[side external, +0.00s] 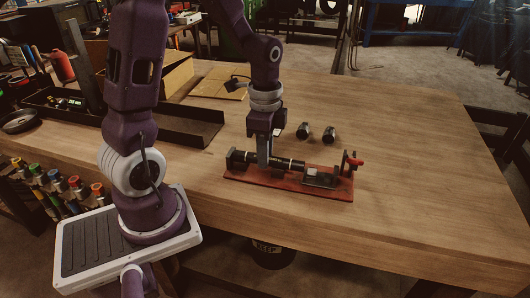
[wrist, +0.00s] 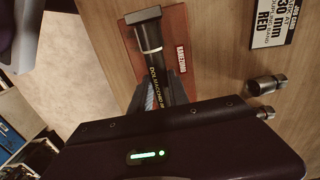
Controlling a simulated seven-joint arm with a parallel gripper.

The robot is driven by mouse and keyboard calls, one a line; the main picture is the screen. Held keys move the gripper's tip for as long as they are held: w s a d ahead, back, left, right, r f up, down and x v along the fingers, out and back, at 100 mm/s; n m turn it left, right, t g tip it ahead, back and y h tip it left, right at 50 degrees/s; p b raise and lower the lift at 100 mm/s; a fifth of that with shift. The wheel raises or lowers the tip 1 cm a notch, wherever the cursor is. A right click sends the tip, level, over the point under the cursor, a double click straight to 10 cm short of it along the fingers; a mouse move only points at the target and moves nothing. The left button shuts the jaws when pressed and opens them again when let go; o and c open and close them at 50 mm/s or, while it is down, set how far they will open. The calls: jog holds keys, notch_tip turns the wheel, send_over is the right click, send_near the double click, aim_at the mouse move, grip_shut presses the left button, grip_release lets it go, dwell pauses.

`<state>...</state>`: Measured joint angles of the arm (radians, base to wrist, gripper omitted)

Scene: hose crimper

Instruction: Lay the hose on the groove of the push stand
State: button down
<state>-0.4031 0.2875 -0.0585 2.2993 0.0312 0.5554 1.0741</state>
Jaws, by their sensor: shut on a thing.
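The hose (side external: 285,162) is a dark tube with pale bands, lying lengthwise over the push stand. My gripper (side external: 264,163) points down and is shut on the hose near its middle. In the wrist view the hose (wrist: 154,62) shows lettering and a pale ring, with its far end over the red board; its near part is hidden by my gripper body. The push stand (side external: 288,184) is a red base with dark blocks and a red-handled knob at the right. I cannot tell whether the hose touches the groove.
Two dark metal fittings (side external: 316,132) lie behind the stand; they also show in the wrist view (wrist: 265,86). A job card (wrist: 272,22) lies on the table. A long black tray (side external: 185,130) and a cardboard box (side external: 178,76) are to the left. The table's right side is clear.

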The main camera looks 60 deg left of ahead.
jog(key=c, duration=1.2)
grip_release()
jog(key=shift+o, duration=0.2)
jog(key=shift+r, duration=3.95)
jog(key=s+d+r+n+t, duration=0.5)
jog(key=s+d+r+n, duration=0.2)
jog(key=s, duration=0.5)
jog(key=d+n, duration=0.1)
jog(key=d, duration=0.1)
jog(key=shift+s+d+r+n+t, duration=0.2)
jog(key=shift+d+n+t, duration=0.1)
jog(key=shift+d, duration=0.05)
